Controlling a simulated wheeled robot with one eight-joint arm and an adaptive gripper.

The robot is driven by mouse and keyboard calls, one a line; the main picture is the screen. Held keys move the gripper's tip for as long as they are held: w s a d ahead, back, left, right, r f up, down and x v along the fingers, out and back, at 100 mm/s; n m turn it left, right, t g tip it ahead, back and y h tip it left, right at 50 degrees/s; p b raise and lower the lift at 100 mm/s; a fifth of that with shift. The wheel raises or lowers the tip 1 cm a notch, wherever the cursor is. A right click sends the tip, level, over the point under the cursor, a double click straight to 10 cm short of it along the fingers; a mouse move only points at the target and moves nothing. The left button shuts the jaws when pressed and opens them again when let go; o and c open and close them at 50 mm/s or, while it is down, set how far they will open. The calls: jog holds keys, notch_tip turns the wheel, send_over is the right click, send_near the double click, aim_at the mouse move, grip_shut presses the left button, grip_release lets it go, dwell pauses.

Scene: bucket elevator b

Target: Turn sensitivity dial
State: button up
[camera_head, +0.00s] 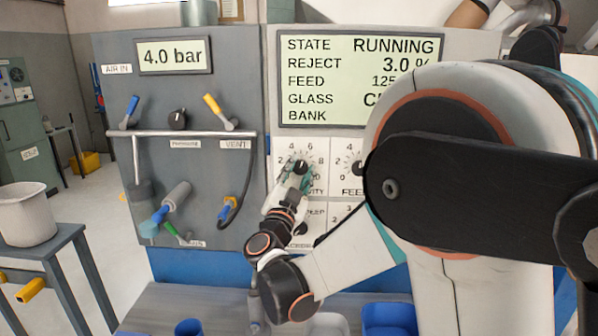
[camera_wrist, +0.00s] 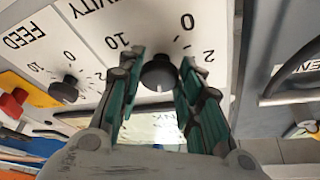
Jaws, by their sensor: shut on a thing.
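The sensitivity dial (camera_head: 301,167) is a black knob on a white panel with a printed number scale, below the large display. In the wrist view the dial (camera_wrist: 159,72) sits between the two green-padded fingers of my gripper (camera_wrist: 160,85), under the partly hidden "SENSITIVITY" lettering. My gripper (camera_head: 298,180) is shut on the dial, with a finger on each side of it. In the head view the gripper and wrist hide the lower part of the dial's scale. The display (camera_head: 360,80) reads RUNNING, REJECT 3.0 %; my arm covers its lower right.
The FEED dial (camera_wrist: 64,91) is close beside the sensitivity dial. A grey air panel (camera_head: 190,150) with levers and a 4.0 bar readout (camera_head: 174,55) stands to the left. Blue bins (camera_head: 390,318) are below. A white bucket (camera_head: 25,214) stands on a table at far left.

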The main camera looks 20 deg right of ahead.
jog(key=shift+m+g+h, duration=0.4)
jog(key=shift+m, duration=0.7)
jog(key=o, duration=1.1)
jog(key=shift+s+a, duration=0.1)
jog(key=v, duration=1.1)
jog(key=shift+s+a+f, duration=0.15)
jog(key=shift+s+a, duration=0.1)
jog(key=shift+s, duration=0.05)
